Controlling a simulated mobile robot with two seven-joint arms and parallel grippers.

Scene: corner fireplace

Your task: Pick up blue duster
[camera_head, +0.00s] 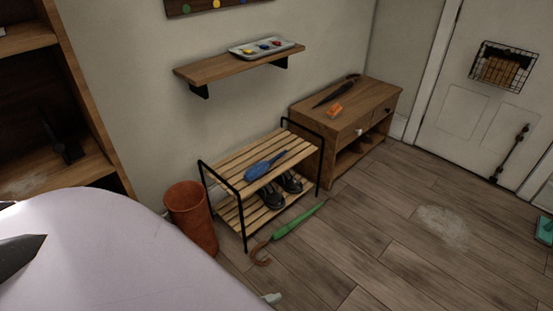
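A blue duster (262,167) with a wide head and a thin handle lies on the top slatted shelf of a shoe rack (281,143). Its wide end is toward the left and its handle points up and right. Nothing lies on top of it.
Dark shoes (271,195) sit on the rack's lower shelf. A terracotta bin (190,215) stands to its left, a green umbrella (299,220) lies on the floor in front. A wooden cabinet (345,118) adjoins on the right. A wall shelf (222,69) hangs above. Floor at right is largely clear.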

